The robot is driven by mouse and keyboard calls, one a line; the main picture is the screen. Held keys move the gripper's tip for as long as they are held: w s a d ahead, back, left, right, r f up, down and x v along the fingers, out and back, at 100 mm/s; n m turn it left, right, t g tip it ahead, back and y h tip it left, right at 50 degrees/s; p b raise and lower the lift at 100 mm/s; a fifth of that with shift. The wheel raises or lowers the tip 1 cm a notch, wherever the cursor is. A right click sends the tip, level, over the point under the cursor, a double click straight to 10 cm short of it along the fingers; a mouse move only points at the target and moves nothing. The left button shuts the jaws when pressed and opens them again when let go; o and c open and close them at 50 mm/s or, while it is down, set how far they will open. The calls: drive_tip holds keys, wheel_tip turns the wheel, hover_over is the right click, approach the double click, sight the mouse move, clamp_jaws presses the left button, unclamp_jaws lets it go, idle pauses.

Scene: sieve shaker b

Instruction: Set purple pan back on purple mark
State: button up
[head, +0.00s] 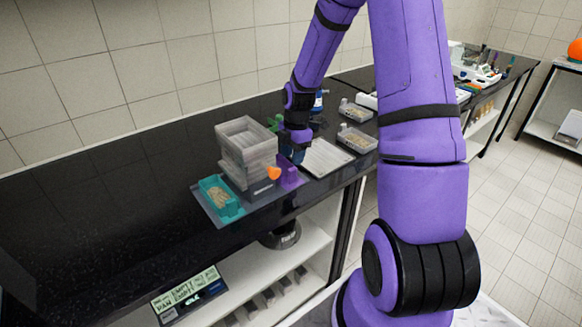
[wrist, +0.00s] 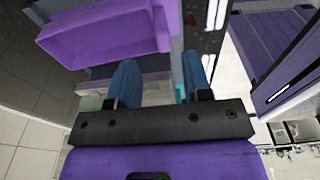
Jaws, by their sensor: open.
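The purple pan (head: 289,176) is at the right side of the sieve stack (head: 247,150) on the bench. In the wrist view the purple pan (wrist: 100,35) fills the upper left, with its hollow side showing. My gripper (head: 296,153) is just above and behind the pan. Its blue fingertips (wrist: 160,75) are apart, and nothing is clearly held between them. A purple strip shows behind the fingers in the wrist view; I cannot tell whether it is the purple mark or part of the pan. No purple mark is clearly visible in the head view.
A teal pan (head: 220,197) with tan grains sits left of the stack on a grey mat (head: 202,206). The bench's left is clear.

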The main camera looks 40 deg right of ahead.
drive_tip(key=s+a+r+m+t+h, duration=0.1)
drive_tip(key=s+a+r+m, duration=0.2)
drive_tip(key=r, duration=0.5)
drive_tip(key=s+a+r+m, duration=0.3)
drive_tip(key=s+r, duration=0.1)
drive_tip(key=r, duration=0.3)
drive_tip(key=s+a+r+m+t+h, duration=0.1)
drive_tip(key=s+a+r+m, duration=0.15)
drive_tip(key=r, duration=0.55)
drive_tip(key=s+a+r+m+t, duration=0.1)
drive_tip(key=s+r+m, duration=0.1)
drive_tip(key=s, duration=0.3)
drive_tip(key=s+a+r+m+t, duration=0.1)
drive_tip(key=s+a+r+m, duration=0.1)
drive_tip(key=s+m, duration=0.2)
drive_tip(key=s+a+r+m+t, duration=0.1)
drive_tip(key=s+a+r+m, duration=0.1)
drive_tip(key=s, duration=0.6)
drive_tip(key=shift+r+m+y, duration=0.3)
drive_tip(key=shift+r+m, duration=0.25)
drive_tip(key=shift+m, duration=0.4)
